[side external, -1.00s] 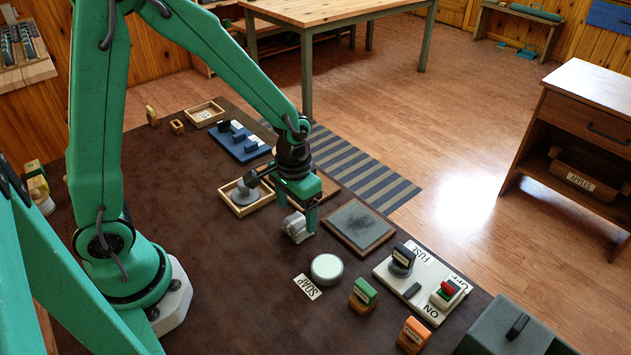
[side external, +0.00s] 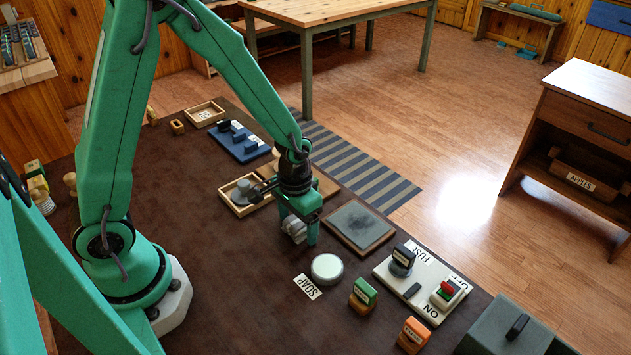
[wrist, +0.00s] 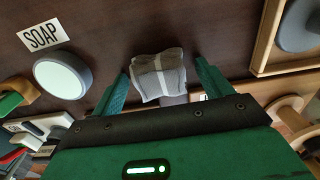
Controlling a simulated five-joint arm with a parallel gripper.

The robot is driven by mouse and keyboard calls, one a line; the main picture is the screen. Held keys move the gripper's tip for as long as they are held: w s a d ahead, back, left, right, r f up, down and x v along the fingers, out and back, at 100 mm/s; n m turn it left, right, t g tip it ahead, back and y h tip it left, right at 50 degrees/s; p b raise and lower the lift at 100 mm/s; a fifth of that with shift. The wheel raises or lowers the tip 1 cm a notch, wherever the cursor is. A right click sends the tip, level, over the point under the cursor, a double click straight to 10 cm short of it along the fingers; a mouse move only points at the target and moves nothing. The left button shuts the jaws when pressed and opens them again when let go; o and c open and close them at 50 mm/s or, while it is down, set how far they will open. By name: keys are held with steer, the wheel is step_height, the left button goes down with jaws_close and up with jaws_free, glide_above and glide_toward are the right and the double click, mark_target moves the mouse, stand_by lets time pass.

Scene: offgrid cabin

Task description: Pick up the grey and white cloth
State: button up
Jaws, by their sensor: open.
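The grey and white cloth (side external: 294,229) lies as a small crumpled bundle on the dark brown table. In the wrist view the cloth (wrist: 158,76) sits between the two green fingers, a little beyond their tips and nearer the left one. My gripper (side external: 303,238) is open and low over the cloth, which it partly hides in the side view. In the wrist view my gripper (wrist: 162,75) has its fingers spread wide to either side, with nothing held. I cannot tell whether the fingertips touch the table.
A round tin (side external: 327,268) stands beside a SOAP label (side external: 307,287). A framed slate (side external: 384,217) lies to the right, and a wooden tray (side external: 236,209) with a grey knobbed thing is behind left. A switch panel (side external: 437,317) and stamps stand front right.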

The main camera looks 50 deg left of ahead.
mark_target(298, 222)
steer(key=c, duration=1)
steer(key=shift+r, duration=0.1)
steer(key=shift+c, duration=0.2)
steer(key=shift+r, duration=0.7)
step_height(298, 222, up, 3)
steer(key=shift+d+f, duration=0.1)
steer(key=s+d+r, duration=0.6)
steer(key=s+d, duration=0.1)
steer(key=d, duration=0.2)
steer(key=shift+r, duration=0.3)
steer(key=shift+o, duration=0.3)
steer(key=shift+w+d+f, duration=0.3)
steer(key=shift+w+d, duration=0.2)
steer(key=shift+w, duration=0.3)
steer(key=shift+w+d+f, duration=0.3)
steer(key=shift+w+d, duration=0.2)
steer(key=shift+w, duration=0.3)
steer(key=shift+w+d+f, duration=0.3)
steer(key=shift+w+d, duration=0.2)
steer(key=shift+w, duration=0.3)
